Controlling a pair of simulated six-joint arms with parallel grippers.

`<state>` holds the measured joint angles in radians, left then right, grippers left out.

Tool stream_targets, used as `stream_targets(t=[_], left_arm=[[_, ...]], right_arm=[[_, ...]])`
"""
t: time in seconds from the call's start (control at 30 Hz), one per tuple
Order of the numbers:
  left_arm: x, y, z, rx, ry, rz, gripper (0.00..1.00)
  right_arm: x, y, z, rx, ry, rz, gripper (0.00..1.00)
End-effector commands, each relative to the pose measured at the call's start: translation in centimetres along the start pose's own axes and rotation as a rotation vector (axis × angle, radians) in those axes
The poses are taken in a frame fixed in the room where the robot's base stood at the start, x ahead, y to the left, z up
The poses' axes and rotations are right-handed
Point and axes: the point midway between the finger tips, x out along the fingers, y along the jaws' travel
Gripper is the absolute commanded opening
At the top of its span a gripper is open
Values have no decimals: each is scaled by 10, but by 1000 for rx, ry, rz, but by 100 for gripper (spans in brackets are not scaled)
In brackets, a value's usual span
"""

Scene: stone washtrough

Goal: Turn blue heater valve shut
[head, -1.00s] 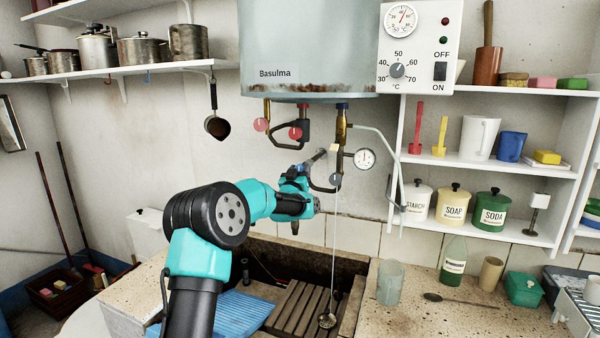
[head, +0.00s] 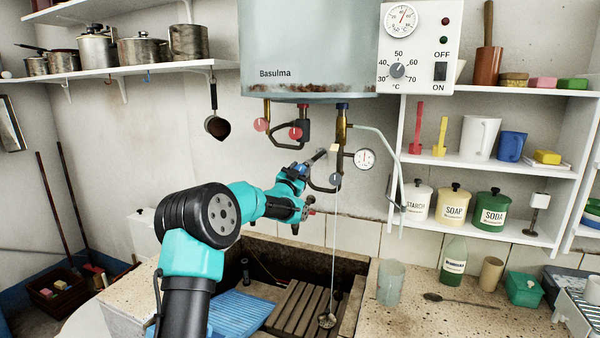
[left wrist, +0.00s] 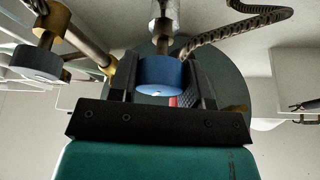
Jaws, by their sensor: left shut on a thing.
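The blue heater valve (left wrist: 160,76) is a round blue knob on a metal stem in the left wrist view. My left gripper (left wrist: 158,84) has one dark finger on each side of it and is shut on it. In the head view my left gripper (head: 299,172) is below the heater pipes, and its arm hides most of the valve. The heater (head: 310,45) is a pale tank with rusty lower edge. My right gripper is not in view.
Two red knobs (head: 262,124) (head: 296,133) hang on pipes beside the valve. A grey-blue knob (head: 336,179) and a pressure gauge (head: 365,159) are to the right. A thin chain with a plug hangs over the stone trough (head: 350,285). Shelves stand at right.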

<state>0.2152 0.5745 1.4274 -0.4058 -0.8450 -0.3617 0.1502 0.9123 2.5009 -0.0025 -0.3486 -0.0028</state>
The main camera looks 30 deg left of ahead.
Motion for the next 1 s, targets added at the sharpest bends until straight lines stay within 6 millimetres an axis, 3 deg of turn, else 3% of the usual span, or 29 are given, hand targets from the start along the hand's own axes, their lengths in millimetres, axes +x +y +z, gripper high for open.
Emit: stream_targets(t=[1.0], left_arm=[[0,-1,0,850,-1,353,20]], right_arm=[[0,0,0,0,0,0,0]])
